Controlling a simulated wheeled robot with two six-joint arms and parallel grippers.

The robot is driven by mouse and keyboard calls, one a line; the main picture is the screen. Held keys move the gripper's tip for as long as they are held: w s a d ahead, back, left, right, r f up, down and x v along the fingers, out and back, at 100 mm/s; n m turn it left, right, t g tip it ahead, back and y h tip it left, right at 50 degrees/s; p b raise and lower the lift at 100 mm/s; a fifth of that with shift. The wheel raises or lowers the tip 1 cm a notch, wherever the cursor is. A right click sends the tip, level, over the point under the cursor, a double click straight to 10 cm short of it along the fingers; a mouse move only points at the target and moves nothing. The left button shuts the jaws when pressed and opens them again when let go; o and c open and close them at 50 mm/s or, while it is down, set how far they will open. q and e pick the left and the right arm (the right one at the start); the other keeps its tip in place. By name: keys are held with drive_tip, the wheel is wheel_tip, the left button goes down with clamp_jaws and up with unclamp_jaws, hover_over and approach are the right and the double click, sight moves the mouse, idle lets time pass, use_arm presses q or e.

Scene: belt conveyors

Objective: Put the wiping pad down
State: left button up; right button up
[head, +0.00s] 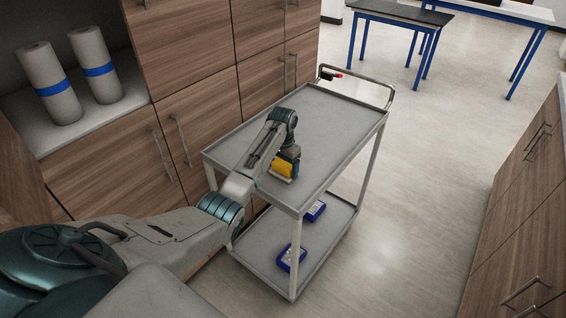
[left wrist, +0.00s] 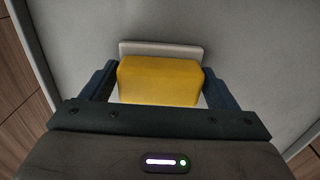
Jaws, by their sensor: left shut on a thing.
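The wiping pad (head: 285,169) has a yellow block on top and a pale flat base. My left gripper (head: 287,158) is shut on it over the grey top of the cart (head: 335,120). In the left wrist view the pad's yellow block (left wrist: 160,80) sits between the two dark fingers of my left gripper (left wrist: 160,88), and its pale base shows beyond the block. The pad is at or just above the cart top; I cannot tell whether it touches. My right gripper is not in view.
The cart's lower shelf holds two blue-and-white items (head: 291,258). The cart has a push handle (head: 357,86) with a small red-tipped item by it. Wooden cabinets (head: 190,60) stand close behind. Most of the cart top is clear.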

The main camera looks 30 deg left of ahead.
sight(284, 163)
use_arm(q)
drive_tip(key=o, duration=0.8)
drive_tip(key=shift+f, duration=0.1)
drive_tip(key=shift+f+b, duration=0.1)
drive_tip(key=shift+b, duration=0.25)
drive_tip(key=shift+f+b, duration=0.25)
drive_tip(key=shift+b, duration=0.25)
drive_tip(key=r+b, duration=0.1)
drive_tip(key=r, duration=0.2)
drive_tip(key=r+b, duration=0.1)
drive_tip(key=r, duration=0.1)
drive_tip(key=shift+w+a+b, duration=0.1)
drive_tip(key=shift+w+b, duration=0.2)
drive_tip(key=shift+b, duration=0.05)
wheel_tip(284, 163, up, 5)
drive_tip(key=shift+r+p, duration=0.1)
drive_tip(key=shift+p, duration=0.2)
drive_tip(key=shift+s+r, duration=0.1)
drive_tip(key=shift+r, duration=0.45)
